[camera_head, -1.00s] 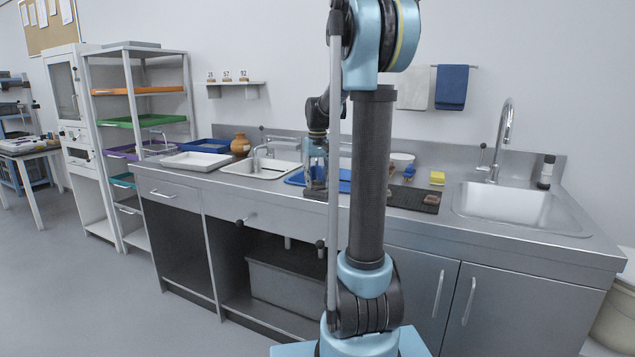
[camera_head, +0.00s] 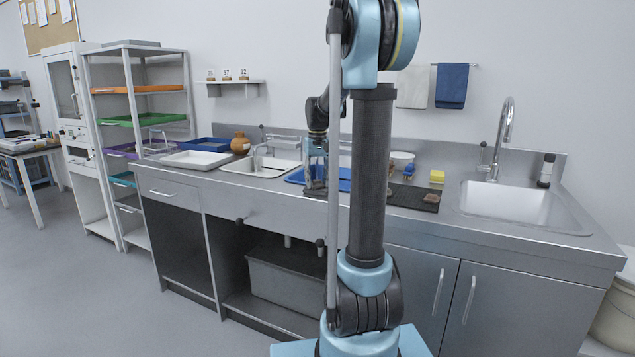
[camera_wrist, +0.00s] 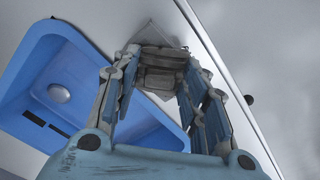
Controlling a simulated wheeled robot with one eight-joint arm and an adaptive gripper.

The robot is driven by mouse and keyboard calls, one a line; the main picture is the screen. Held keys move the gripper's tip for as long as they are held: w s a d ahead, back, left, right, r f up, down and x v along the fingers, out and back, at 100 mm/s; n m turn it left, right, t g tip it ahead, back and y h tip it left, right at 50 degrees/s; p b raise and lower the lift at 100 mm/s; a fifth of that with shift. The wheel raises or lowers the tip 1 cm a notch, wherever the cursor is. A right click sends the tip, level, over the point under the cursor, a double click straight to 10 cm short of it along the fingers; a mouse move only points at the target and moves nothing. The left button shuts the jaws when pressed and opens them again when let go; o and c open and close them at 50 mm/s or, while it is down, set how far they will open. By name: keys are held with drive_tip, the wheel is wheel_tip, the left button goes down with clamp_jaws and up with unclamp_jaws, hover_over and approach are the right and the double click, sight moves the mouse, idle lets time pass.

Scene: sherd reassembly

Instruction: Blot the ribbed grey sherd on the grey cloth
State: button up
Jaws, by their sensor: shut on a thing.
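My gripper (camera_wrist: 162,85) is shut on the ribbed grey sherd (camera_wrist: 160,70), which sits between the fingertips in the wrist view. A pale grey flat piece with a pointed corner, which looks like the grey cloth (camera_wrist: 150,33), shows behind the sherd on the counter. I cannot tell whether the sherd touches it. In the head view my gripper (camera_head: 315,188) is low over the counter by the blue basin, and the sherd cannot be made out there.
The blue basin (camera_wrist: 38,85) lies left of my gripper in the wrist view. The counter's front edge (camera_wrist: 225,70) runs close on the right. In the head view, a dark mat (camera_head: 408,196), a yellow sponge (camera_head: 437,176) and the sink (camera_head: 515,203) are to the right.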

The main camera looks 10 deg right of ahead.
idle(0.6)
drive_tip(key=shift+r, duration=3.45)
